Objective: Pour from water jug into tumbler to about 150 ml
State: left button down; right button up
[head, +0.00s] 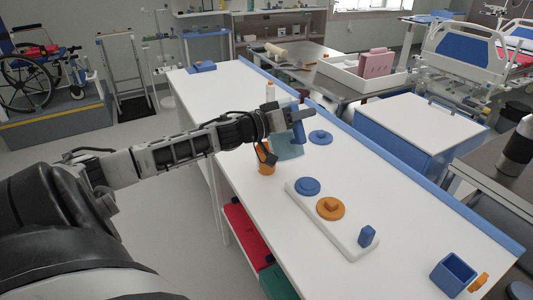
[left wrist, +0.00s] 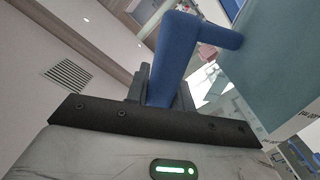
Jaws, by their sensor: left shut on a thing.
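The water jug (head: 289,147) has a pale teal body and a blue handle (head: 298,131). My left gripper (head: 276,121) is shut on the handle above the white table. The left wrist view shows the blue handle (left wrist: 176,58) between the jaws and the teal jug body (left wrist: 275,65) at the right. The jug looks slightly tilted; its rim and any water inside cannot be made out. An orange tumbler (head: 266,168) stands on the table just left of and below the jug, partly hidden by the gripper. Its inside cannot be seen. My right gripper is not in view.
A white board (head: 346,238) with blue and orange knobbed pieces lies nearer on the table (head: 235,110). A blue knobbed disc (head: 320,137) is right of the jug. A blue open box (head: 453,274) is at the front right.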

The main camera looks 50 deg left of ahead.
pick_arm(q)
jog(key=shift+a+r, duration=0.1)
jog(key=shift+r, duration=0.15)
jog(key=shift+n, duration=0.3)
jog(key=shift+a+r, duration=0.1)
jog(key=shift+n, duration=0.3)
jog(key=shift+w+a+r, duration=0.1)
jog(key=shift+a+r, duration=0.05)
jog(key=shift+n, duration=0.3)
jog(key=shift+a, duration=0.1)
jog(key=shift+n, duration=0.3)
